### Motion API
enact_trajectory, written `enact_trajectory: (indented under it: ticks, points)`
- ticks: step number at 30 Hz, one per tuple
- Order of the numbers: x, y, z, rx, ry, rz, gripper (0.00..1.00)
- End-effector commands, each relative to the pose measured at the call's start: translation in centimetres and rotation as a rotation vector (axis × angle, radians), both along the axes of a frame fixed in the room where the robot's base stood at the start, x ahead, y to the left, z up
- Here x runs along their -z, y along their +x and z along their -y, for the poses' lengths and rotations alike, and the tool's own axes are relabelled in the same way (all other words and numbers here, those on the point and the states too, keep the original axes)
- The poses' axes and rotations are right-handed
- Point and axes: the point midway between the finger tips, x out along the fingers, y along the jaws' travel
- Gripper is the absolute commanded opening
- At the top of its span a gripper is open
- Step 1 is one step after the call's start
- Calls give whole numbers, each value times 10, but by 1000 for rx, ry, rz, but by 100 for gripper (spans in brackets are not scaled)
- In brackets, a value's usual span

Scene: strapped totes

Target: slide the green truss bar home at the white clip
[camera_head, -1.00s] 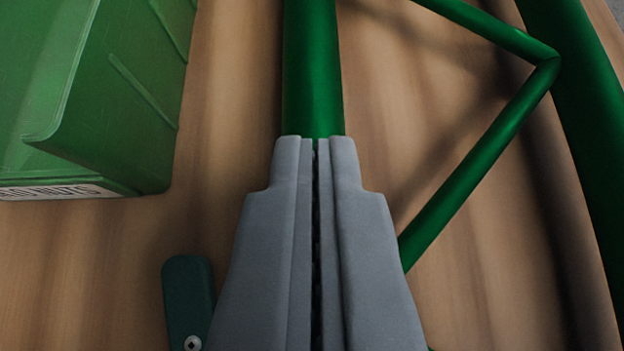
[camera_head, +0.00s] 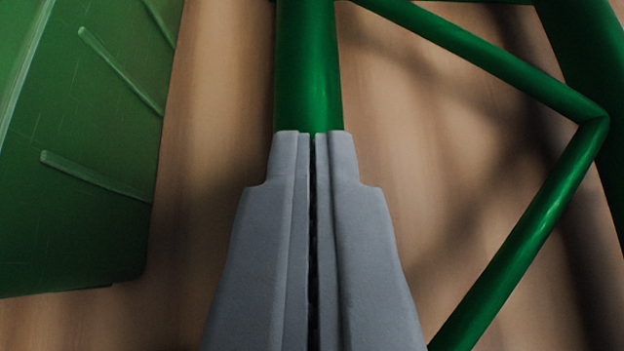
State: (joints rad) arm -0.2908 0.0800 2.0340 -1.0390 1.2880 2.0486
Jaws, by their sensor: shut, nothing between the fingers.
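The green truss bar (camera_head: 307,70) runs up the middle of the view, with thin zigzag rods (camera_head: 530,225) and a second thick tube (camera_head: 580,45) on its right. My gripper (camera_head: 312,135) is shut, its two grey fingers side by side with only a thin dark gap and nothing between them. The fingertips overlap the near visible end of the bar's left tube in the picture; I cannot tell whether they touch it or are above it. The white clip is not in view.
A green ribbed bin (camera_head: 85,170) stands at the left, close to the bar. The wooden surface (camera_head: 215,130) is bare between bin and bar and between the truss rods.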

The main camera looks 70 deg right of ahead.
Motion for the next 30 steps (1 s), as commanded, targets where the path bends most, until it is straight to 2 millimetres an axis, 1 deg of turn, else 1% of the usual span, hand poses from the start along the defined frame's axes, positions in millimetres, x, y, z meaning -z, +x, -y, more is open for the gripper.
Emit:
enact_trajectory:
  ticks: [1,9,11,21,30]
  points:
    - [10,-4,-5,1,5,-17,0]
    - [11,-11,-35,-2,5,-19,0]
    - [11,-12,-39,-3,5,-18,0]
    - [11,-13,-40,-4,6,-18,0]
    - [-5,-12,-39,-2,5,-14,0]
